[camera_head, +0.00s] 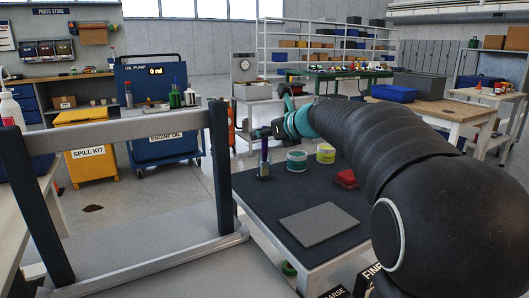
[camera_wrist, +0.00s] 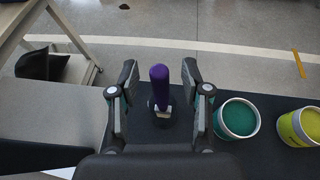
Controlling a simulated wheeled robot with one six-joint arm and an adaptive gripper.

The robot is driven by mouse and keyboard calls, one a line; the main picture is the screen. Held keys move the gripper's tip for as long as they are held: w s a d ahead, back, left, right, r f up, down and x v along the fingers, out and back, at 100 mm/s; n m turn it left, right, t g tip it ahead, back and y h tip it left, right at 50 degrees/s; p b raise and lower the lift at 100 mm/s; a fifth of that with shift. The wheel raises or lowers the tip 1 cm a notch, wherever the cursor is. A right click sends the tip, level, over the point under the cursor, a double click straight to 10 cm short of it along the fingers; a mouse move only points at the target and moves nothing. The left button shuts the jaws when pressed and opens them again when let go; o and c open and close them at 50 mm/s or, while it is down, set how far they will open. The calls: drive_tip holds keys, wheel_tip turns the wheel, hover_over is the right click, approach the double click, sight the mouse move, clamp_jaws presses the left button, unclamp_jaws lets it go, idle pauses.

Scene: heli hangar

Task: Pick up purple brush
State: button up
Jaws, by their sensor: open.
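The purple brush (camera_wrist: 159,76) stands upright between the two fingers of my gripper (camera_wrist: 158,88) in the wrist view. Its purple handle points up, and a light metal band shows below it. The fingers are spread, with a gap on each side of the handle. In the head view the brush (camera_head: 264,155) stands at the far left corner of the dark-topped table, and my gripper (camera_head: 264,132) is at its upper part. What the brush's lower end rests in or on is partly hidden.
A teal-topped tin (camera_wrist: 238,118) and a yellow tin (camera_wrist: 300,127) stand right of the brush. The dark table (camera_head: 252,205) also bears a grey flat sheet (camera_head: 319,225) and a red block (camera_head: 346,179). A grey metal frame (camera_head: 130,128) stands at left.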

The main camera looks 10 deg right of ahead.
drive_tip(key=shift+w, duration=0.15)
clamp_jaws()
